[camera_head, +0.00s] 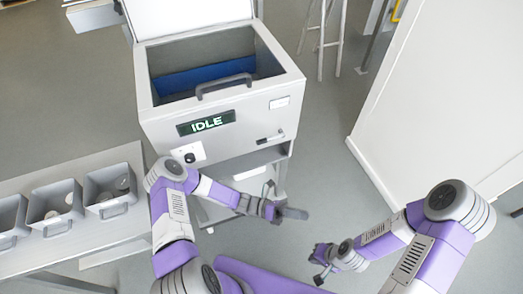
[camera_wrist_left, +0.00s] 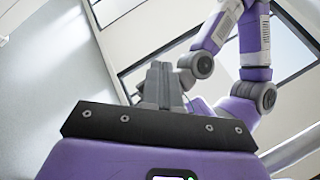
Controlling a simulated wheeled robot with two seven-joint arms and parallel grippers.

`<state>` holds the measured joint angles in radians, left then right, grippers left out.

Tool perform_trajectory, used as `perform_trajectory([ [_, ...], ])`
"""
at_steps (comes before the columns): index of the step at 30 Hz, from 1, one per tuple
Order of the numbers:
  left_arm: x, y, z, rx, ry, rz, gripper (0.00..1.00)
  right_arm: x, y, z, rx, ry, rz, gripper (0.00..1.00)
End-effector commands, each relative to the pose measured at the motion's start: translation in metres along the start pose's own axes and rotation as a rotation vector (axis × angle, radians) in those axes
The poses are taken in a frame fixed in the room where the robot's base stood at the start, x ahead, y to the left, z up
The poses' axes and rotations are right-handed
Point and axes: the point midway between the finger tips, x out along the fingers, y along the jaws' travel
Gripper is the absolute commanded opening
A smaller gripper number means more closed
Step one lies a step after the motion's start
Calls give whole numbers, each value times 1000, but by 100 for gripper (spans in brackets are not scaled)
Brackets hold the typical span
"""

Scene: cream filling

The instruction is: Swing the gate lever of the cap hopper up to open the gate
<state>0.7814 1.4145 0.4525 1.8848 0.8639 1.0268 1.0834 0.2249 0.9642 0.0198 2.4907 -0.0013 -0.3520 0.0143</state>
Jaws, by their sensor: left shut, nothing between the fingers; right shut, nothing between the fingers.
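The cap hopper (camera_head: 160,118) is a light grey box with its lid raised and a display reading IDLE. A small dark lever (camera_head: 270,138) lies roughly level at the lower right of its front; I take it for the gate lever. My left gripper (camera_head: 294,213) is shut and empty, below and a little right of the lever in the picture, apart from it. In the left wrist view its shut fingers (camera_wrist_left: 158,84) show, with no lever or hopper in sight. My right gripper (camera_head: 319,279) is shut and empty, low in the head view, away from the hopper.
Several grey bins (camera_head: 56,203) with small contents stand on a table (camera_head: 125,236) at the left. A large white panel (camera_head: 440,95) stands at the right. A stool's legs (camera_head: 322,45) show behind the hopper. Open grey floor (camera_head: 325,130) lies between hopper and panel.

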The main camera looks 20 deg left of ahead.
Motion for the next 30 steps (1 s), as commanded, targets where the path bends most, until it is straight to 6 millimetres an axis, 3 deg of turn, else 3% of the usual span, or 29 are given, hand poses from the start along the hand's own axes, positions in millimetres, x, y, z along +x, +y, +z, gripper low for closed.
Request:
perform_trajectory([
  [1, 6, -3, -35, 101, 179, 36, 0, 0, 0, 0, 0, 0, 0, 0],
  [3, 1, -3, -81, 277, 424, 69, 0, 0, 0, 0, 0, 0, 0, 0],
  [6, -24, -2, -132, 561, 761, 62, 0, 0, 0, 0, 0, 0, 0, 0],
  [9, -60, 2, -158, 871, 1067, -1, 0, 0, 0, 0, 0, 0, 0, 0],
  [13, -100, 7, -159, 1260, 1382, -134, 0, 0, 0, 0, 0, 0, 0, 0],
  [18, -123, 9, -138, 1634, 1622, -296, 0, 0, 0, 0, 0, 0, 0, 0],
  [23, -128, 9, -125, 1794, 1707, -369, 0, 0, 0, 0, 0, 0, 0, 0],
  [30, -128, 10, -123, 1816, 1719, -377, 0, 0, 0, 0, 0, 0, 0, 0],
])
